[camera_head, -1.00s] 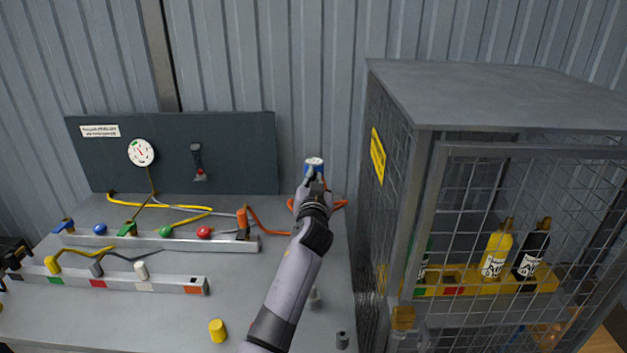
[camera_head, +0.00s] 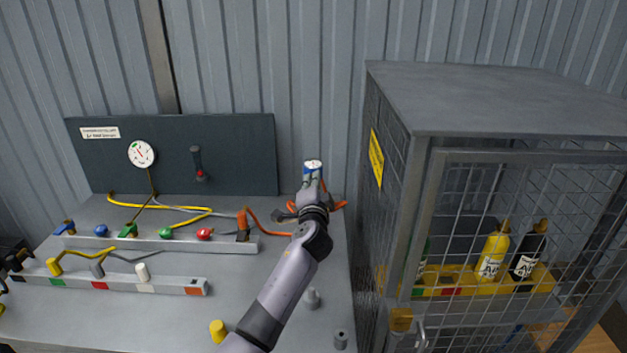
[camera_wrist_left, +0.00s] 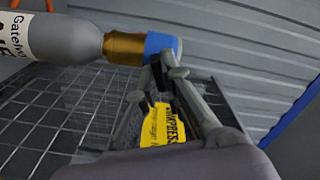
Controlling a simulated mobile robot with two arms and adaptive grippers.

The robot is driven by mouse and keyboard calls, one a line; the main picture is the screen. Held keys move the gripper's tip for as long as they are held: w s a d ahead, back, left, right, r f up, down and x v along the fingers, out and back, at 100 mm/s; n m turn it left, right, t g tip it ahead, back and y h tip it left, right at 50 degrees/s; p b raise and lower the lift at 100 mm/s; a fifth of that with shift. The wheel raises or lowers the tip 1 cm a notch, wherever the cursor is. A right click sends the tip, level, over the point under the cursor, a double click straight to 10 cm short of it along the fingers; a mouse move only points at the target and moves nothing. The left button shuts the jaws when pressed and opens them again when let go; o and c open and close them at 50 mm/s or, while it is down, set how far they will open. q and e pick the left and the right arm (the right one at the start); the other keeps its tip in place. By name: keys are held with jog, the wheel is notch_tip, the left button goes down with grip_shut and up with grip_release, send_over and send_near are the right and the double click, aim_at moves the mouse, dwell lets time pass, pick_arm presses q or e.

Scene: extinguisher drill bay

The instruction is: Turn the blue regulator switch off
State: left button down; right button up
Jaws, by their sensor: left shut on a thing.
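The blue regulator switch (camera_wrist_left: 162,45) is a blue cap on a brass neck (camera_wrist_left: 124,45) of a grey bottle (camera_wrist_left: 77,42) with a white label, seen in the left wrist view. In the head view, a small blue and white piece (camera_head: 312,168) shows just above my left gripper (camera_head: 312,188); I take it to be the same cap. My left gripper is shut on the cap; its fingers also show in the left wrist view (camera_wrist_left: 168,76). The bottle body is mostly hidden behind my gripper in the head view. My right gripper is not in view.
The wire cage (camera_head: 440,100) stands close to the right of my left arm, holding a yellow bottle (camera_head: 493,252) and a black bottle (camera_head: 528,250). A rail (camera_head: 150,243) with coloured knobs and hoses lies left. Behind is a dark panel (camera_head: 235,150) with a gauge (camera_head: 141,153).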

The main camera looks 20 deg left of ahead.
pick_arm(q)
jog(key=shift+m+p, duration=0.7)
jog(key=shift+m, duration=1.6)
jog(key=c, duration=1.7)
grip_release()
jog(key=v, duration=1.2)
